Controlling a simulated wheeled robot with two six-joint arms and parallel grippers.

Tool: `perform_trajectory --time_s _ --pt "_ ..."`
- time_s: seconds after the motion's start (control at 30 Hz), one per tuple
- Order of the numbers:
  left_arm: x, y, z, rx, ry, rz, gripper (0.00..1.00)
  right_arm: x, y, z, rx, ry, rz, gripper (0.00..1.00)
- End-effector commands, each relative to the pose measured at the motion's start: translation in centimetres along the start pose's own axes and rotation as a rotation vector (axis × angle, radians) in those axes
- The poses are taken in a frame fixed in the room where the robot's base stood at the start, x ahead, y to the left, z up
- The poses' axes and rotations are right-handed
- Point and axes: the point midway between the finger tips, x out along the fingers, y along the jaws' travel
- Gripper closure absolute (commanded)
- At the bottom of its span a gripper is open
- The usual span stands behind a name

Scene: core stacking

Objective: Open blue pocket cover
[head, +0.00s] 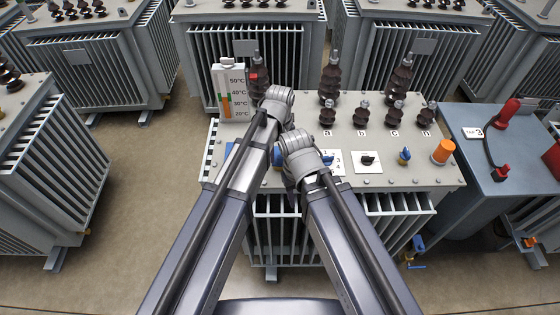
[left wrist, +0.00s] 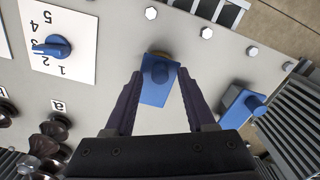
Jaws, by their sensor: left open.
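A blue cover (left wrist: 156,84) with a brassy base stands on the transformer's light-grey top plate in the left wrist view. My left gripper (left wrist: 158,73) is open, with one dark finger on each side of it. I cannot tell whether the fingers touch it. In the head view, my arms hide most of this spot, and a bit of blue (head: 277,155) shows between them. The cover looks closed, but its lid is not clear. My right gripper's fingers do not show.
Another blue fitting (left wrist: 240,106) sits near the plate's edge. A numbered dial with a blue handle (left wrist: 52,48) is at the other side. A thermometer panel (head: 230,92), brown bushings (head: 362,116) and an orange cap (head: 443,151) stand on the top. Other transformers surround it.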

Motion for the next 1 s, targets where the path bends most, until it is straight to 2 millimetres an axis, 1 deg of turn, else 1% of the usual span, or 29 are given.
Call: perform_trajectory --time_s 0.03,0.1,0.37,0.47,0.87,0.9,1.0 --pt "0.83 0.00 0.00 0.000 0.000 0.000 0.45 0.82 -0.08 -0.05 0.000 0.000 0.000 0.50" --pt "1.03 -0.01 0.00 0.000 0.000 0.000 0.45 1.03 -0.10 -0.06 0.000 0.000 0.000 0.50" --pt "0.93 0.00 0.00 0.000 0.000 0.000 0.45 0.92 -0.09 -0.05 0.000 0.000 0.000 0.50" --pt "0.93 0.00 0.00 0.000 0.000 0.000 0.54 0.92 -0.09 -0.05 0.000 0.000 0.000 0.50" --pt "0.94 0.00 0.00 0.000 0.000 0.000 0.99 0.93 -0.09 -0.05 0.000 0.000 0.000 0.50" --pt "0.94 0.00 0.00 0.000 0.000 0.000 1.00 0.93 -0.09 -0.05 0.000 0.000 0.000 0.50" --pt "0.94 0.00 0.00 0.000 0.000 0.000 1.00 0.93 -0.09 -0.05 0.000 0.000 0.000 0.50"
